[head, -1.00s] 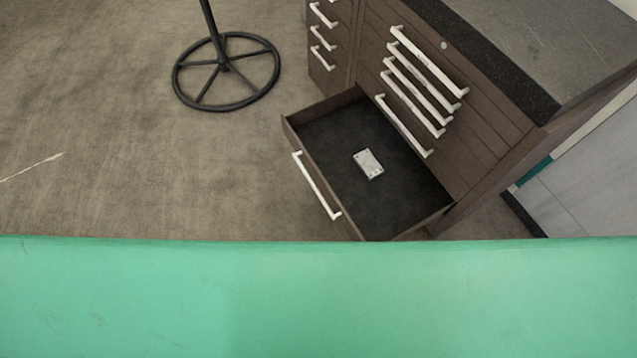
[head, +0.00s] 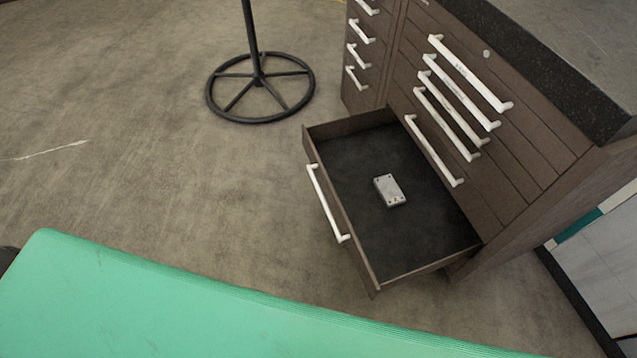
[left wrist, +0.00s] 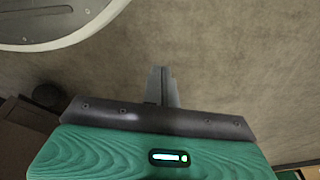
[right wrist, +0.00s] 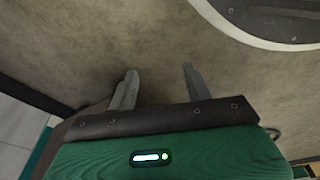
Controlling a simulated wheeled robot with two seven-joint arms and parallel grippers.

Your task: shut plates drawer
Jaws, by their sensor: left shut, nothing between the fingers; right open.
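The plates drawer (head: 452,262) is the low, wide drawer of the dark brown cabinet (head: 520,165). It stands pulled far out in the head view. Its white bar handle (head: 327,205) is on the front panel. A small light-grey plate (head: 390,190) lies flat on the dark drawer floor. My left gripper (left wrist: 163,72) is shut and empty over bare floor in the left wrist view. My right gripper (right wrist: 160,72) is open and empty over bare floor in the right wrist view. Neither gripper shows in the head view, and neither touches the drawer.
Several shut drawers with white handles (head: 435,150) sit above the open one. A black stand with a round wheel-like base (head: 260,88) is on the floor left of the cabinet. A green surface (head: 150,300) fills the lower left. The floor in front of the drawer is clear.

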